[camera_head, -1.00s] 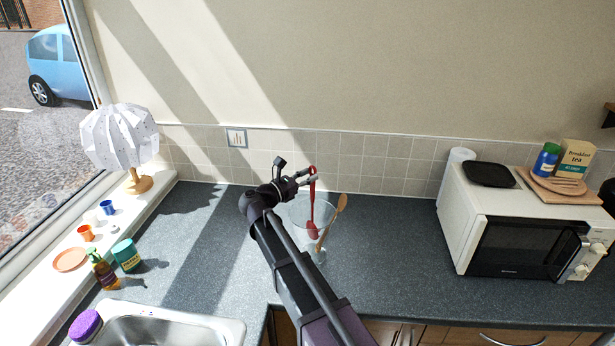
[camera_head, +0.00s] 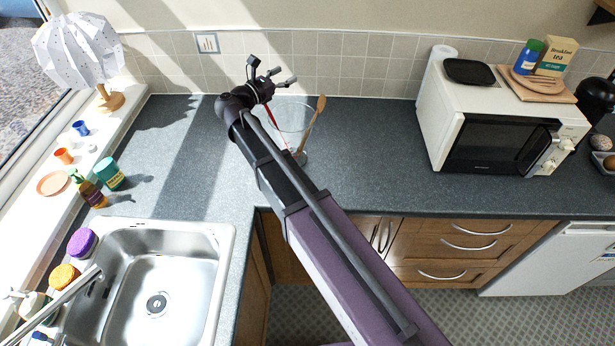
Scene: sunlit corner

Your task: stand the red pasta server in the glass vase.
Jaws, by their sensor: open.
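The glass vase (camera_head: 294,113) stands on the dark worktop, partly behind my arm. The red pasta server (camera_head: 272,118) is inside it, leaning to the left; only a thin red stretch shows, and my gripper and arm hide the rest. A wooden spoon (camera_head: 316,112) also stands in the vase, leaning right. My gripper (camera_head: 291,77) is open above the vase's left rim, close to the top of the pasta server. I cannot tell whether the fingers touch it.
A white microwave (camera_head: 492,121) stands to the right, with a board and tea box on top. The sink (camera_head: 226,262) is at the lower left. A lamp (camera_head: 82,50) and small cups line the sill. The worktop between vase and microwave is clear.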

